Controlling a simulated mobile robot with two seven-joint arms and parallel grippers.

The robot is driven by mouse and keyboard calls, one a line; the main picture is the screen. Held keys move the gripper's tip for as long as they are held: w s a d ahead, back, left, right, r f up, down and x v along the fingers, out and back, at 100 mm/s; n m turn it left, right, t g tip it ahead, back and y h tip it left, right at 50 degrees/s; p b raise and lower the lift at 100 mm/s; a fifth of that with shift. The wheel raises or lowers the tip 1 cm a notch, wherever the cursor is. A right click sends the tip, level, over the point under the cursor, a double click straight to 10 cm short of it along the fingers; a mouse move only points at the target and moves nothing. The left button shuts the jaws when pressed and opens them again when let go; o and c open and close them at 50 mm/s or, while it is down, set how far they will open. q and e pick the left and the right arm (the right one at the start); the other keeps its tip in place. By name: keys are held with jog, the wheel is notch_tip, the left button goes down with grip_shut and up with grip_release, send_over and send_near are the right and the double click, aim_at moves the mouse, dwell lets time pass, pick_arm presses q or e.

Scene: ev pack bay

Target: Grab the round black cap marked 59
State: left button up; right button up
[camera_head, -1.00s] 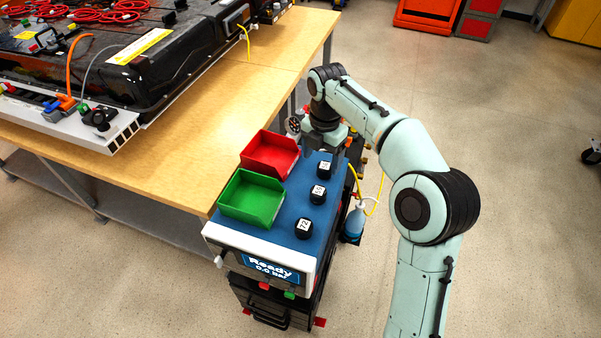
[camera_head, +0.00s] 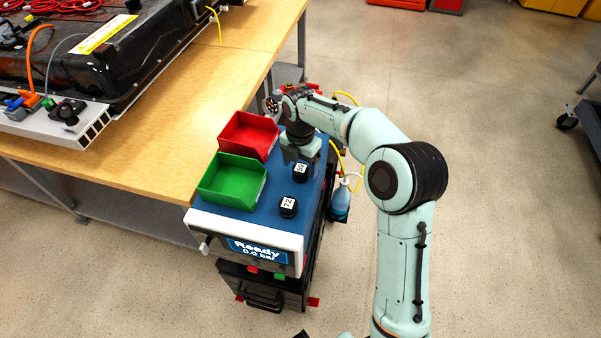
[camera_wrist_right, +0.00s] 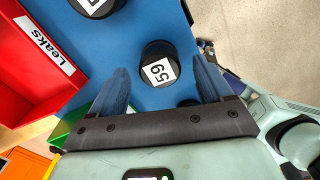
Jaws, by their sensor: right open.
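The round black cap marked 59 (camera_wrist_right: 158,68) stands on the blue console top (camera_wrist_right: 185,25) in the right wrist view. My right gripper (camera_wrist_right: 161,80) is open and empty, its two fingers to either side of the cap in that picture; whether they are down around it I cannot tell. In the head view my right gripper (camera_head: 300,158) is over the far part of the console, and hides what is under it. A black cap with a small, hard-to-read label (camera_head: 300,172) stands just in front of it.
A cap marked 72 (camera_head: 288,207) stands nearer the console's display. A red bin (camera_head: 248,135) and a green bin (camera_head: 232,182) sit left of the caps. Another labelled black cap (camera_wrist_right: 95,5) is cut off at the top of the wrist view.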

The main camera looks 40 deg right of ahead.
jog(key=shift+f, duration=0.5)
jog(key=c, duration=1.1)
jog(key=shift+r, duration=0.1)
jog(key=shift+c, duration=0.2)
